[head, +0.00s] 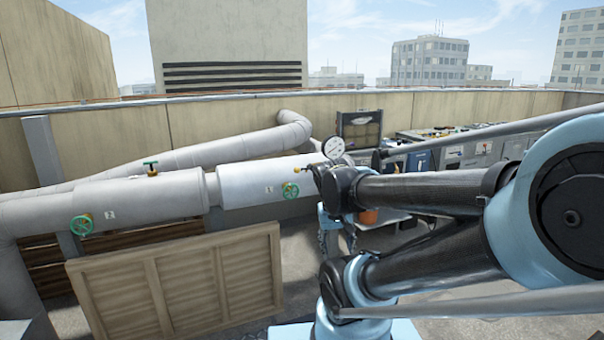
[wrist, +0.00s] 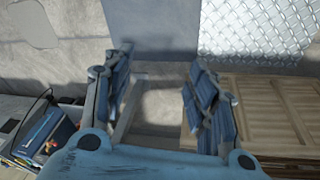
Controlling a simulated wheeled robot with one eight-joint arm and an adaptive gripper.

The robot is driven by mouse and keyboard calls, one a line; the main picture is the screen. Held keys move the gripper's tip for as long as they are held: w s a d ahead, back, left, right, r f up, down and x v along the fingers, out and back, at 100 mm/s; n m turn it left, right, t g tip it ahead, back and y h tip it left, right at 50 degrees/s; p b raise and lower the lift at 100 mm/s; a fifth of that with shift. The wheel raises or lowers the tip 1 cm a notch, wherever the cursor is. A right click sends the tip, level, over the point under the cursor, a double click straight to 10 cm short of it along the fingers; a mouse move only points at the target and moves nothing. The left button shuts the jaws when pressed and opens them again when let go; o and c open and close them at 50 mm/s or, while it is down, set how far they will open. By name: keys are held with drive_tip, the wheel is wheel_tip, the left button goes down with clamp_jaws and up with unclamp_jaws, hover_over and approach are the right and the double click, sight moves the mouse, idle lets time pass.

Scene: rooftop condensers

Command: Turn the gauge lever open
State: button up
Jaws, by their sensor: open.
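A round white dial gauge (head: 333,147) stands on top of the large pale pipe (head: 255,185), just behind my arm in the head view. A small yellow part (head: 299,170) sits on the pipe left of the gauge; it may be the gauge lever, but it is too small to tell its position. My gripper (head: 336,240) hangs below my wrist, right of the pipe's front. In the wrist view my gripper (wrist: 160,85) has its blue fingers spread with nothing between them. I cannot make out the gauge or lever in the wrist view.
Green handwheels show on the pipe, one near label 1 (head: 290,190) and one near label 2 (head: 82,225). A wooden panel (head: 180,280) stands in front. Equipment boxes (head: 470,150) line the right wall.

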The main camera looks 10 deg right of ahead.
drive_tip(key=w+d+r+m+t+h, duration=0.1)
drive_tip(key=w+d+r+m+h, duration=0.2)
drive_tip(key=w, duration=0.8)
drive_tip(key=m+t+h, duration=0.3)
drive_tip(key=t+h, duration=0.4)
drive_tip(key=t, duration=0.3)
approach(295, 171)
drive_tip(key=x, duration=1.1)
drive_tip(key=shift+d, duration=0.3)
clamp_jaws()
drive_tip(key=shift+a, duration=0.1)
